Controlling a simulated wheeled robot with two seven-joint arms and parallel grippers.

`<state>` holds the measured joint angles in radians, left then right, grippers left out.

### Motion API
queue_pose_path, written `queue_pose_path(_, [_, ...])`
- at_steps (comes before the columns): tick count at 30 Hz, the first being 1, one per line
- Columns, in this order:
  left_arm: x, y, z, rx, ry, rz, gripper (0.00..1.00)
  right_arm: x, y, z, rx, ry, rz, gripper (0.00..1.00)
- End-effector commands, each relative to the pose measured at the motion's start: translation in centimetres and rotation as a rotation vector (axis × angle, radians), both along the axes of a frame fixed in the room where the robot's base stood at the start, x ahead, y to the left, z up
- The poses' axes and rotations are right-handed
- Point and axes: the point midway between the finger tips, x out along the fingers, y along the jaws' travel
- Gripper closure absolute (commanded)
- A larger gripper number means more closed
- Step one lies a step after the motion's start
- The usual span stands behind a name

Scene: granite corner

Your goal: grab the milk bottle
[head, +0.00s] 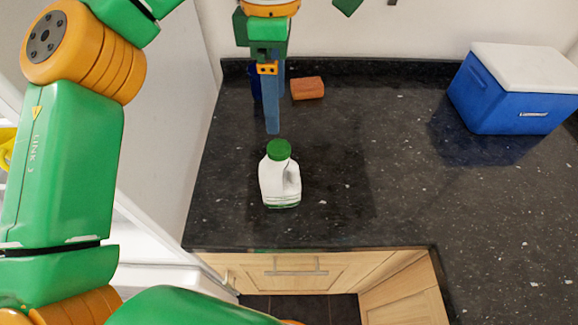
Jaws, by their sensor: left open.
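The milk bottle (279,178) is white with a green cap and a side handle. It stands upright on the dark granite counter, near the front edge at the left. My left gripper (267,117) has blue fingers pointing down, just behind and above the bottle's cap in the head view. It is open and appears apart from the bottle. One finger largely hides the other from this angle. My right gripper is not in view.
An orange-brown sponge-like block (307,88) lies behind the bottle, right of my left gripper. A blue cooler box (512,102) with a white lid stands at the back right. The counter (365,160) between bottle and cooler is clear. Wooden cabinets (310,270) are below the front edge.

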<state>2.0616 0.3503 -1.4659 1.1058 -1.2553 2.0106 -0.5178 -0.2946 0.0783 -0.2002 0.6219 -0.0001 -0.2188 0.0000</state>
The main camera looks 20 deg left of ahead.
Motion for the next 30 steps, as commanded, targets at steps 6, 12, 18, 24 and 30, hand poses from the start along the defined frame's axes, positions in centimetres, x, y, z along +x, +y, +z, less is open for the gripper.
queue_pose_path(6, [-0.1,0.0,-2.7,0.000,0.001,-0.003,0.14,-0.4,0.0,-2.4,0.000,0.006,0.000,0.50])
queue_pose_path(12, [-0.4,-0.1,-5.7,0.000,0.003,-0.004,0.14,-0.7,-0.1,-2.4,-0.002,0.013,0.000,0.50])
queue_pose_path(18, [-0.6,-0.3,-8.6,-0.001,0.001,-0.003,0.14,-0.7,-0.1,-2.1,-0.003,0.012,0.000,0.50])
queue_pose_path(24, [-0.5,-0.3,-8.8,-0.003,-0.001,-0.002,0.14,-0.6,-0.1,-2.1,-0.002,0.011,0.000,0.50])
queue_pose_path(30, [-0.5,-0.3,-8.8,-0.002,0.000,-0.002,0.65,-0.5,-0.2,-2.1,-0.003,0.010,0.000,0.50])
